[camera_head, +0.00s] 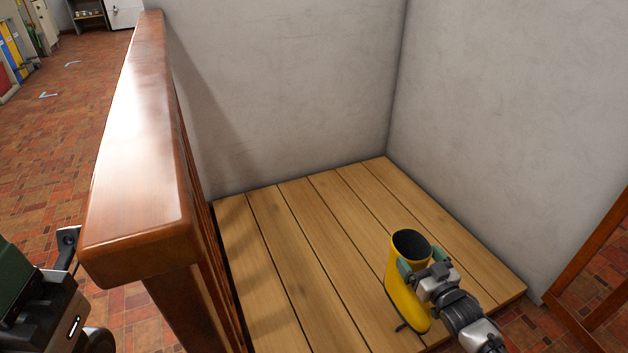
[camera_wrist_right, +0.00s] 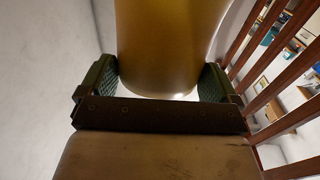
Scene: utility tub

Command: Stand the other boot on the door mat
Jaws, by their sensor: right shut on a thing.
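A yellow boot (camera_head: 402,291) with a dark opening at its top stands upright, or nearly so, over the wooden planks at the lower right of the head view. My right gripper (camera_head: 427,264) is shut on the boot's upper shaft, with a green-padded finger on each side. In the right wrist view the boot's yellow shaft (camera_wrist_right: 170,40) sits between the two fingers. I cannot tell whether the sole touches the planks. No door mat and no second boot can be made out. My left gripper does not show clearly.
The plank platform (camera_head: 290,270) is bare left of the boot. Grey walls (camera_head: 290,90) close its back and right. A thick wooden railing (camera_head: 140,150) stands along its left. Red tiled floor (camera_head: 60,140) lies beyond. A wooden frame (camera_head: 590,270) is at the right edge.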

